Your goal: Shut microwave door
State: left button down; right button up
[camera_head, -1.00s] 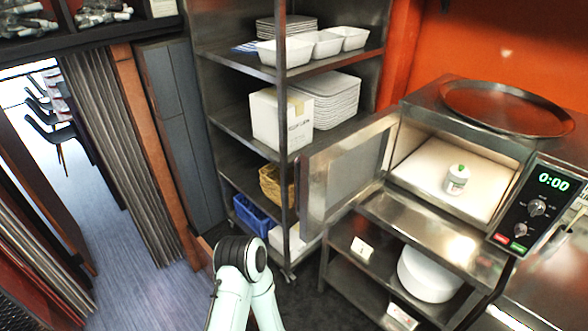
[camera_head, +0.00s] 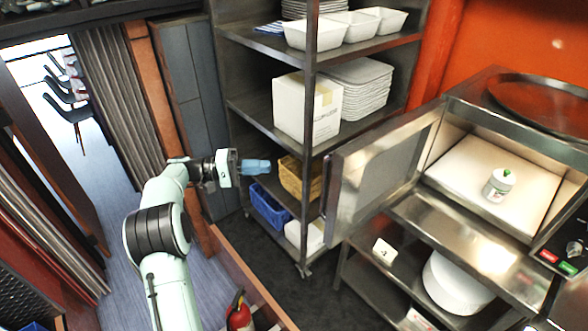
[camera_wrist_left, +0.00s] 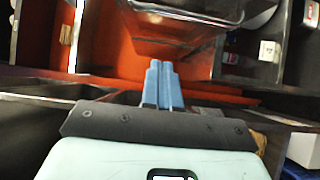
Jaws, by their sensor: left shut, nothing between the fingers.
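The microwave (camera_head: 480,150) stands on a steel stand at the right, its cavity open toward me. Its door (camera_head: 375,175) is swung wide open to the left, between the cavity and the shelf rack. A white bottle with a green cap (camera_head: 498,186) stands inside the microwave. My left gripper (camera_head: 262,167) is left of the door, apart from it, in front of the rack. Its blue fingers are together and empty; they also show in the left wrist view (camera_wrist_left: 162,85). My right gripper is not in view.
A steel rack (camera_head: 312,90) holds white trays, a cardboard box (camera_head: 307,107), a yellow basket (camera_head: 298,180) and a blue crate (camera_head: 268,208). A fire extinguisher (camera_head: 239,314) stands low in front. A white round container (camera_head: 455,285) sits below the microwave.

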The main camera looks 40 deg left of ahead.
pick_arm(q)
jog(key=s+d+p+x, duration=0.1)
jog(key=d+x, duration=0.1)
jog(key=x, duration=1)
jog(key=shift+s+d+p, duration=0.2)
jog(key=shift+d+p, duration=0.05)
jog(key=shift+p, duration=0.05)
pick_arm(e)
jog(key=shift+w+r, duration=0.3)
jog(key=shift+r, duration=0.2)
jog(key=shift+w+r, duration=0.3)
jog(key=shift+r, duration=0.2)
pick_arm(q)
jog(key=shift+f, duration=0.15)
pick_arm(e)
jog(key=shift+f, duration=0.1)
